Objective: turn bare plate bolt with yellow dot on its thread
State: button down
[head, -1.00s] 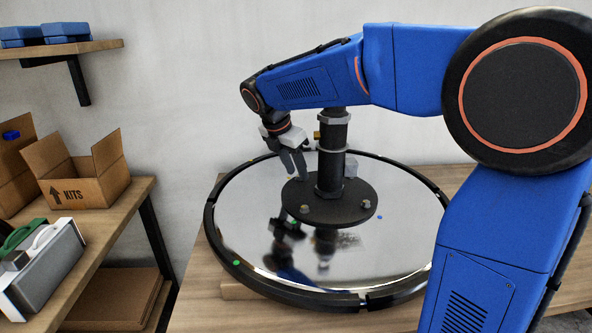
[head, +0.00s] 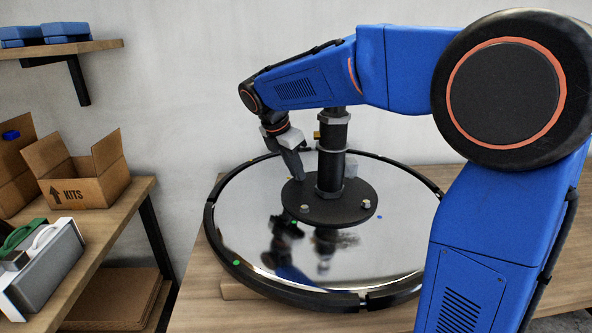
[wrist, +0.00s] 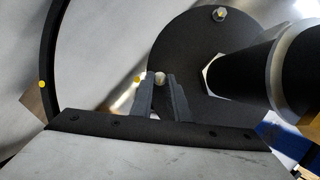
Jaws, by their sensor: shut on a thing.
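The black round plate (head: 345,211) lies on the shiny mirror disc around the foot of a dark column. My gripper (head: 300,178) reaches down to the plate's far-left edge. In the wrist view, my gripper (wrist: 161,84) is shut on a small pale bolt head (wrist: 160,77) at the plate's edge. A yellow dot (wrist: 137,78) shows on the disc just beside that bolt. In the head view my fingers hide the held bolt. Two other bolts show on the plate, front left (head: 305,208) and right (head: 366,204). The held bolt's thread is hidden.
The column (head: 332,155) rises close to the right of my gripper. A black rim (head: 225,250) circles the mirror disc (head: 390,245); a yellow dot (wrist: 42,84) also marks the rim. A KITS box (head: 75,190) and a grey case (head: 50,265) stand on the left bench.

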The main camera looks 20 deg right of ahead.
jog(key=m, duration=0.1)
jog(key=m+g, duration=0.1)
jog(key=m, duration=0.1)
jog(key=shift+w+m, duration=0.25)
jog(key=shift+m, duration=0.15)
jog(key=shift+w+m+g, duration=0.15)
jog(key=shift+m+g, duration=0.75)
jog(key=shift+m, duration=0.8)
jog(key=c, duration=1.7)
grip_release()
jog(key=shift+a+v, duration=0.15)
jog(key=shift+v, duration=4.2)
jog(key=shift+a+v, duration=0.15)
jog(key=shift+v, duration=4.25)
